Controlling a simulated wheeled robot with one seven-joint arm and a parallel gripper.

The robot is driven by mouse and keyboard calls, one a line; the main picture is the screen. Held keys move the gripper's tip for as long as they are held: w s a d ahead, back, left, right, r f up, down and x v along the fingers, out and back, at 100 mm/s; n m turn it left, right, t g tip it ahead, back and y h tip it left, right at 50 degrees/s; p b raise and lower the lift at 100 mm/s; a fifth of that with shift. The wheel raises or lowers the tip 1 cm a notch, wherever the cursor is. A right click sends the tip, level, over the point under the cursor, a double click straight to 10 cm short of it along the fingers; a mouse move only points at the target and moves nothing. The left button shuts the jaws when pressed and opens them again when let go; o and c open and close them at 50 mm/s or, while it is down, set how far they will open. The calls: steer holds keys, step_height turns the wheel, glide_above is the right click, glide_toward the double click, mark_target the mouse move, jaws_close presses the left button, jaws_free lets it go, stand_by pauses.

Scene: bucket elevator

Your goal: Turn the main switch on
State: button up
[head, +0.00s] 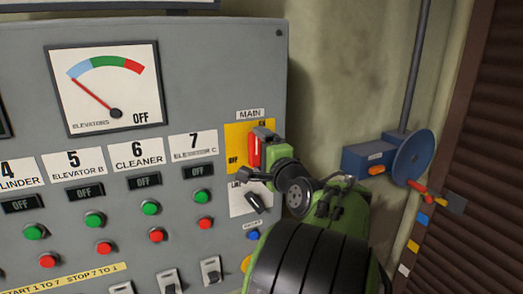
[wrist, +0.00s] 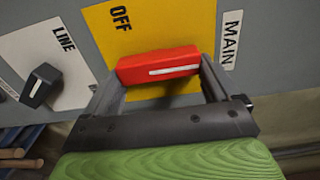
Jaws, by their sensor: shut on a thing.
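The main switch is a red handle (head: 254,150) on a yellow plate (head: 236,136) under the MAIN label. The handle stands about upright, its upper end near the partly hidden ON mark; OFF is on the plate's left. In the wrist view the red handle (wrist: 158,65) carries a white line at its MAIN-label end, and OFF shows beside it. My gripper (head: 264,143) is shut on the handle, with a finger at each end of it in the wrist view (wrist: 160,76). My gripper hides part of the plate in the head view.
The LINE switch (wrist: 40,86) is close below the main switch. Buttons and numbered labels fill the grey panel (head: 200,50) to the left. A gauge (head: 105,85) has its needle at the blue end and reads OFF. A blue box with a disc (head: 413,158) is on the right wall.

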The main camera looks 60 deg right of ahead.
stand_by(0.4)
steer(key=o, duration=0.8)
steer(key=b+v, duration=0.2)
steer(key=v, duration=1.3)
steer(key=shift+s+a+f+b, duration=0.1)
steer(key=shift+s+a+b, duration=0.1)
steer(key=shift+s+b, duration=0.15)
steer(key=shift+w, duration=0.1)
